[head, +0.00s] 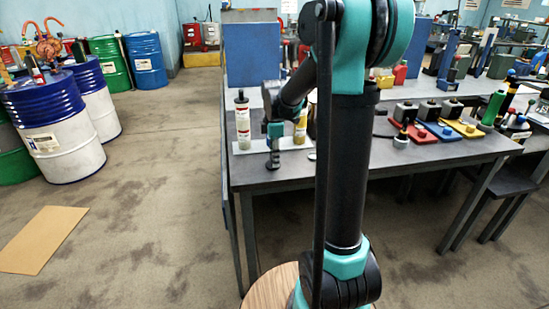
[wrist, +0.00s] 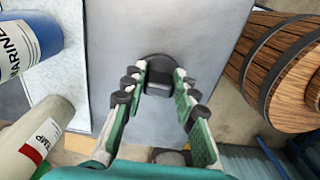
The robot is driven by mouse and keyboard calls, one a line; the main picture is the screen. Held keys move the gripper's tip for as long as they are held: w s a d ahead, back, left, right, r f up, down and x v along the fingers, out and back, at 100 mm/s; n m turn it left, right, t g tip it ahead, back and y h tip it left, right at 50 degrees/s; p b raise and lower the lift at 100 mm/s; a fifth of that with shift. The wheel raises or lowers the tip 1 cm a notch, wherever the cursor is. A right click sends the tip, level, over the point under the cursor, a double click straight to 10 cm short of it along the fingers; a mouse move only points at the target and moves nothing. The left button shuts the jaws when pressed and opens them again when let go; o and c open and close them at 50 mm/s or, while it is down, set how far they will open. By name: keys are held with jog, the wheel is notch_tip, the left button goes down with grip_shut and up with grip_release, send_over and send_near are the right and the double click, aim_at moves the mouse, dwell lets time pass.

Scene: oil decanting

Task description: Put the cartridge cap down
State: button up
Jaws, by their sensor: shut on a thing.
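A black cap (wrist: 159,72) shows between my fingertips in the wrist view, above or on the grey table top; I cannot tell whether it touches the table. My gripper (wrist: 158,84) is shut on it, with a green-padded finger on each side. In the head view my gripper (head: 273,161) points down near the table's front left edge, and the cap is too small to make out there. A pale cartridge with a red label (wrist: 40,140) stands left of my gripper in the wrist view.
A white mat (wrist: 88,75) lies left of my gripper on the grey table (head: 380,160). A yellow bottle (head: 300,128) and a pale, dark-topped bottle (head: 243,122) stand close by. A wooden barrel (wrist: 285,72) shows at the right. Several coloured holders stand farther right.

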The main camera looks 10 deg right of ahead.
jog(key=shift+f, duration=0.1)
jog(key=o, duration=0.7)
jog(key=shift+o, duration=0.2)
notch_tip(320, 180, up, 12)
jog(key=s+d+f+m+t, duration=0.3)
jog(key=s+f+m+t, duration=0.1)
jog(key=s+f+m, duration=1.4)
jog(key=s+f, duration=0.1)
jog(key=s, duration=0.3)
jog(key=shift+d, duration=0.15)
jog(key=shift+r, duration=0.1)
